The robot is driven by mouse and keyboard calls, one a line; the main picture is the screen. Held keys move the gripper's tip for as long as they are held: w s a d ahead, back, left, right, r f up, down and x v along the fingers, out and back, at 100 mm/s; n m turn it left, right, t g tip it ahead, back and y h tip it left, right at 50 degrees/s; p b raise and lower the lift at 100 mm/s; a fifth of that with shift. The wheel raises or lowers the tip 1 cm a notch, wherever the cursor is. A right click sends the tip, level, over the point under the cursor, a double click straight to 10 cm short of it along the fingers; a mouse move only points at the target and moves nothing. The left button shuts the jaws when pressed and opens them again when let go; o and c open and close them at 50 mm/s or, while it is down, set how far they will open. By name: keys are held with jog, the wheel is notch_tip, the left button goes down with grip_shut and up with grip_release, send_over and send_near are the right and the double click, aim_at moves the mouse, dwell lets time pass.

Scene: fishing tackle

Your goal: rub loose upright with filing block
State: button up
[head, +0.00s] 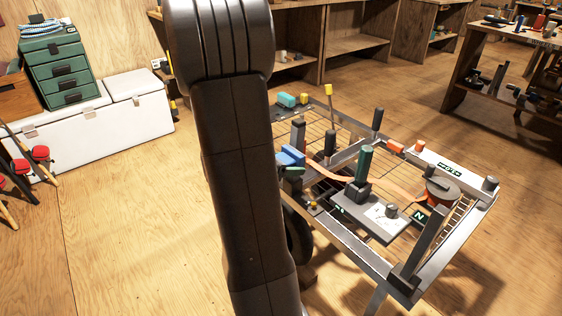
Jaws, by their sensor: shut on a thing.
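The head view shows a low metal-framed rack table with several uprights. A green upright (365,163) stands in a dark base near the middle. A dark grey upright (427,240) stands at the near right corner and looks slightly tilted. A black-handled upright (330,146) stands farther left. I cannot tell which one is loose. A blue block (290,156) lies at the table's left edge, partly hidden by my arm; I cannot tell if it is the filing block.
A white chest (95,140) and a green drawer box (58,70) stand at left.

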jog(key=shift+d, duration=0.15)
jog(key=shift+w+a+r+p, duration=0.15)
jog(key=shift+w+a, duration=0.2)
jog(key=shift+w, duration=0.2)
jog(key=shift+w+a+f+p, duration=0.15)
jog(key=shift+w+a, duration=0.25)
jog(key=shift+w, duration=0.2)
jog(key=shift+w+a+r+p, duration=0.15)
jog(key=shift+w+a, duration=0.2)
jog(key=shift+w, duration=0.2)
jog(key=shift+c, duration=0.3)
jog(key=shift+s+a+r+p, duration=0.1)
jog(key=shift+s+a+p, duration=0.15)
jog(key=shift+s+a, duration=0.45)
jog(key=shift+s+a+f+p, duration=0.1)
jog(key=shift+s+a+p, duration=0.25)
jog(key=shift+a, duration=0.55)
jog(key=shift+s+a+r+p, duration=0.1)
jog(key=shift+s+a+p, duration=0.05)
jog(key=shift+s+a, duration=0.6)
jog(key=shift+a, duration=0.1)
jog(key=shift+s+a+r+p, duration=0.1)
jog(key=shift+s+a+p, duration=0.15)
jog(key=shift+s+a, duration=0.3)
jog(key=shift+s+a+p, duration=0.2)
jog(key=shift+s+a, duration=0.1)
jog(key=shift+a, duration=0.3)
jog(key=shift+w+d, duration=0.1)
